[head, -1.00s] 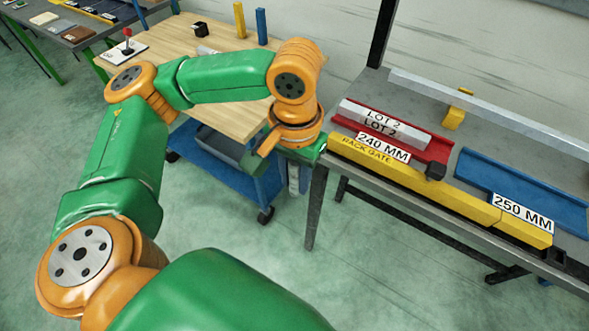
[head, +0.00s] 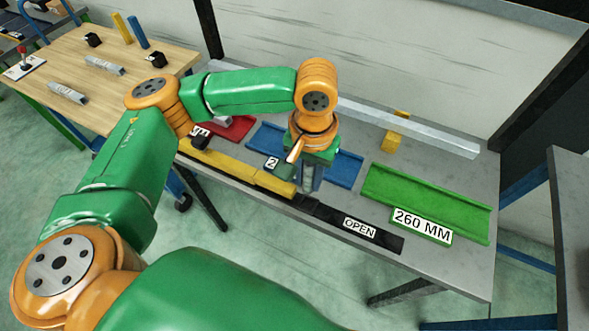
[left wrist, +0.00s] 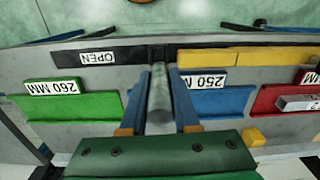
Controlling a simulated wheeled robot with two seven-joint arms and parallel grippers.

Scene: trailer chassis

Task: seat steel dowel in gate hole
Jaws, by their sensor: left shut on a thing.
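The steel dowel (left wrist: 160,100) is a grey cylinder between the two blue fingers of my left gripper (left wrist: 159,98) in the left wrist view. The gripper is shut on it. In the head view my left gripper (head: 309,183) points down over the front of the rack, near the right end of the yellow gate (head: 226,166). In the left wrist view the dowel's far end lies near where the yellow gate (left wrist: 262,56) meets the black OPEN strip (left wrist: 100,57). I cannot make out the gate hole. My right gripper is not in view.
The rack holds a red tray (head: 236,128), a blue tray (head: 343,168) and a green 260 MM tray (head: 428,200). A long grey bar (head: 410,127) runs behind them, beside a yellow block (head: 396,131). A wooden table (head: 110,95) stands left.

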